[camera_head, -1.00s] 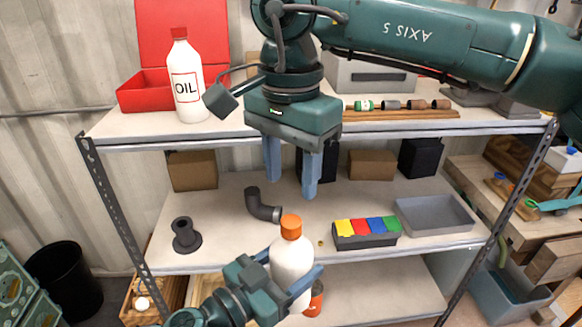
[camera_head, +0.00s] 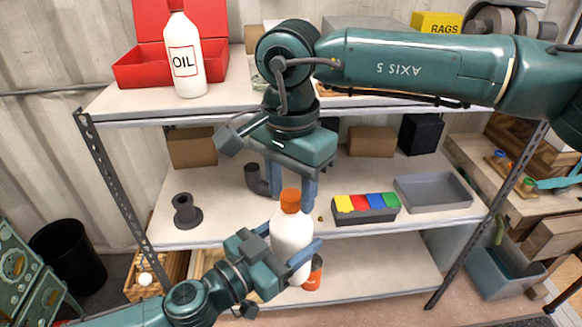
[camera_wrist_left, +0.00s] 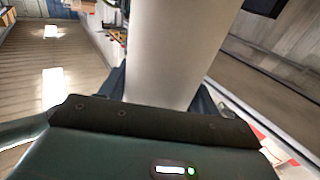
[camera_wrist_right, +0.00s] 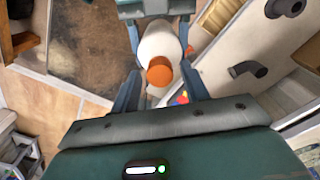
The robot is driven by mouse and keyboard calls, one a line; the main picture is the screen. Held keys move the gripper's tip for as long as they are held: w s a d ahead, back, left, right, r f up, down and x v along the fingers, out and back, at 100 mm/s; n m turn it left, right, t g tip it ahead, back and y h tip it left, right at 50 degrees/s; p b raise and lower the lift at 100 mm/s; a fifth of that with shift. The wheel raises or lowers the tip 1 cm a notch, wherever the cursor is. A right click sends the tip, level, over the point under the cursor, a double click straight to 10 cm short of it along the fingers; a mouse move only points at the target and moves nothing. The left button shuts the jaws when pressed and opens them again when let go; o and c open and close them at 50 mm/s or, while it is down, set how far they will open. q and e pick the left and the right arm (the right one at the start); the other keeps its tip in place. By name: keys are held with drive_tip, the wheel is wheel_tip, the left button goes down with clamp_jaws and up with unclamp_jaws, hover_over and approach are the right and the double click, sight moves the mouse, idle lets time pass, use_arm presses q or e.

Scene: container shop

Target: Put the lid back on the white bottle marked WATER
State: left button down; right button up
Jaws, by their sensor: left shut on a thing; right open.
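A white bottle (camera_head: 290,240) with an orange lid (camera_head: 290,198) on its top stands upright in my left gripper (camera_head: 292,262), in front of the middle shelf. No WATER marking shows on its visible side. The left wrist view shows its white body (camera_wrist_left: 180,50) close between the fingers. My right gripper (camera_head: 291,198) is open and points down at the lid. In the right wrist view the lid (camera_wrist_right: 160,72) appears between the two spread fingers. I cannot tell whether they touch it.
A white OIL bottle (camera_head: 185,58) and an open red box (camera_head: 140,68) stand on the top shelf. The middle shelf holds a dark flanged pipe (camera_head: 186,212), a pipe elbow (camera_head: 256,178), a box of coloured blocks (camera_head: 366,215) and a grey tray (camera_head: 433,208). An orange container (camera_head: 314,274) is below.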

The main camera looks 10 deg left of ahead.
drive_tip(key=shift+f, duration=0.15)
drive_tip(key=shift+c, duration=0.2)
clamp_jaws()
drive_tip(key=m, duration=1.4)
drive_tip(key=shift+m, duration=0.4)
drive_tip(key=shift+o, duration=0.9)
unclamp_jaws()
